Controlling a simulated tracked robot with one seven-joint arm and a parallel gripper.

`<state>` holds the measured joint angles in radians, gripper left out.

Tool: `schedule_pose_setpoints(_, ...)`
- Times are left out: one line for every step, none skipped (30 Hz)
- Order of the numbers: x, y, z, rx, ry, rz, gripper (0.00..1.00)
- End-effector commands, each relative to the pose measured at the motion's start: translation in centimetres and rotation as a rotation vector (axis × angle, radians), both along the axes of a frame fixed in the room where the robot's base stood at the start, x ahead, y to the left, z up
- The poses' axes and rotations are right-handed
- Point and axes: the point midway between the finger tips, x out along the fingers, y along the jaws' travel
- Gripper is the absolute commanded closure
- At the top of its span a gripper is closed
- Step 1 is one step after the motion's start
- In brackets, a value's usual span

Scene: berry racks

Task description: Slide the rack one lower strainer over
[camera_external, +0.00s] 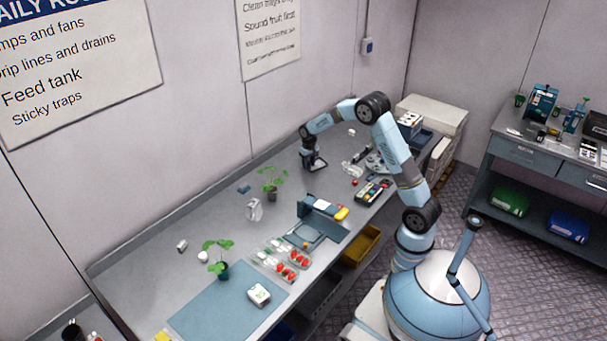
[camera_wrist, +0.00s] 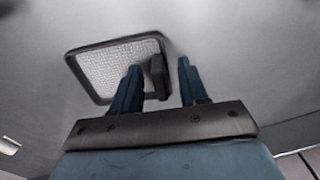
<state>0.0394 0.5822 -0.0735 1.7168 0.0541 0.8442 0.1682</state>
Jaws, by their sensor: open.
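A strainer (camera_wrist: 112,66) with a pale mesh and a dark rectangular frame lies on the grey bench in the wrist view. A dark upright block (camera_wrist: 159,77) stands at the frame's right side. My gripper (camera_wrist: 159,68) is open, with one blue finger over the mesh side and the other right of the block. The block shows between the fingers; I cannot tell whether either touches it. In the external view my gripper (camera_external: 313,165) points down low over the far part of the bench and mostly hides the strainer.
A potted plant (camera_external: 271,183) stands left of my gripper. To the right lie a dark tray of coloured items (camera_external: 373,191) and small clutter. Clear boxes of red berries (camera_external: 288,262) and a blue mat (camera_external: 225,305) are nearer. The wall runs behind the bench.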

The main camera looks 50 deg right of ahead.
Motion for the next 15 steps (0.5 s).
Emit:
schedule_pose_setpoints(0.0,0.0,0.01,0.0,0.0,0.0,0.56)
schedule_pose_setpoints(0.0,0.0,0.01,0.0,0.0,0.0,0.57)
schedule_pose_setpoints(0.0,0.0,0.01,0.0,0.0,0.0,0.61)
schedule_pose_setpoints(0.0,0.0,0.02,0.0,0.0,0.0,0.64)
schedule_pose_setpoints(0.0,0.0,0.02,0.0,0.0,0.0,0.67)
schedule_pose_setpoints(0.0,0.0,0.02,0.0,0.0,0.0,0.71)
schedule_pose_setpoints(0.0,0.0,0.02,0.0,0.0,0.0,0.74)
schedule_pose_setpoints(0.01,0.0,0.03,0.0,0.0,0.0,0.77)
schedule_pose_setpoints(0.01,0.0,0.03,0.0,0.0,0.0,0.8)
schedule_pose_setpoints(0.0,0.0,0.03,0.0,0.0,0.0,0.83)
schedule_pose_setpoints(0.0,0.0,0.03,0.0,0.0,0.0,0.86)
schedule_pose_setpoints(0.0,-0.01,0.03,0.0,0.0,0.0,0.9)
schedule_pose_setpoints(0.0,-0.01,0.03,0.0,0.0,0.0,0.93)
schedule_pose_setpoints(0.0,-0.01,0.03,0.0,0.0,0.0,0.96)
schedule_pose_setpoints(0.0,-0.01,0.03,0.0,0.0,0.0,0.99)
